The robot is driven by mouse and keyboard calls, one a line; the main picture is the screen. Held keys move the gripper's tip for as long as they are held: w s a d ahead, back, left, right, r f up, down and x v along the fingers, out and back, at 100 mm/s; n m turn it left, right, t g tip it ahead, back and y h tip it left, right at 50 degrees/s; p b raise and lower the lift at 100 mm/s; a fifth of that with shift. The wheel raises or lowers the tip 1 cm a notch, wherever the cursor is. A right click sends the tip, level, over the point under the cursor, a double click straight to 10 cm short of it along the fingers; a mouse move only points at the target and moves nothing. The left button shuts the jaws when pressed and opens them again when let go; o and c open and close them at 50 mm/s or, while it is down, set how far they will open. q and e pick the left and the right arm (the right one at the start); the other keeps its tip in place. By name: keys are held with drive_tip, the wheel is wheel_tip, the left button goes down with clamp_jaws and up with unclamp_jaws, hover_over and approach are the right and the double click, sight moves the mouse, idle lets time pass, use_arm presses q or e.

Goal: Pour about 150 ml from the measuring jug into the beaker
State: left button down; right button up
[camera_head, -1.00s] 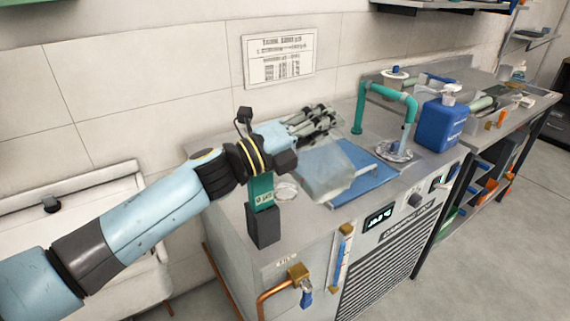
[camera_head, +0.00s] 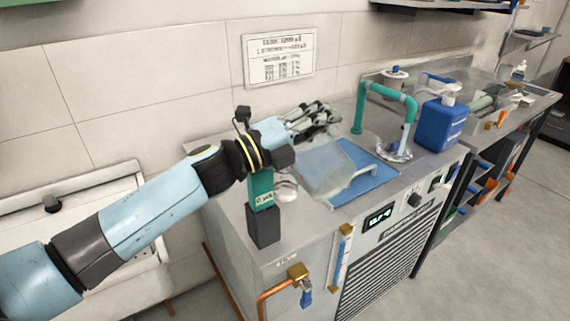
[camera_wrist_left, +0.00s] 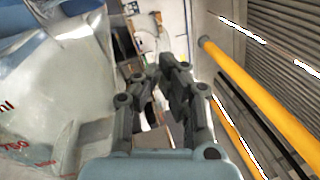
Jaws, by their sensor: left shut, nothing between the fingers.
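The clear measuring jug (camera_head: 322,172) stands on a blue mat (camera_head: 372,178) on the metal counter, its handle toward the right. In the left wrist view the jug (camera_wrist_left: 50,95) fills the left side, with red markings on its wall. My left gripper (camera_head: 328,116) is shut and empty, at the jug's far side and apart from its handle. Its fingers (camera_wrist_left: 168,80) show close together in the wrist view. A small clear round vessel (camera_head: 287,190), maybe the beaker, is partly hidden behind a green and dark block. My right gripper is out of view.
The green and dark block (camera_head: 263,222) stands at the counter's near left, under my left wrist. A green pipe tap (camera_head: 385,92) and a blue pump bottle (camera_head: 441,124) stand to the right. The wall with a notice (camera_head: 280,58) is behind.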

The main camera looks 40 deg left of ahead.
sight(338, 131)
use_arm(q)
drive_tip(key=shift+w+a+r+n, duration=0.15)
drive_tip(key=shift+a+r+n, duration=0.15)
drive_tip(key=shift+a+r, duration=0.05)
idle(0.5)
drive_tip(key=shift+w+a+f+n+y, duration=0.1)
drive_tip(key=shift+w+a+n+y, duration=0.15)
drive_tip(key=shift+a+n, duration=0.35)
idle(0.6)
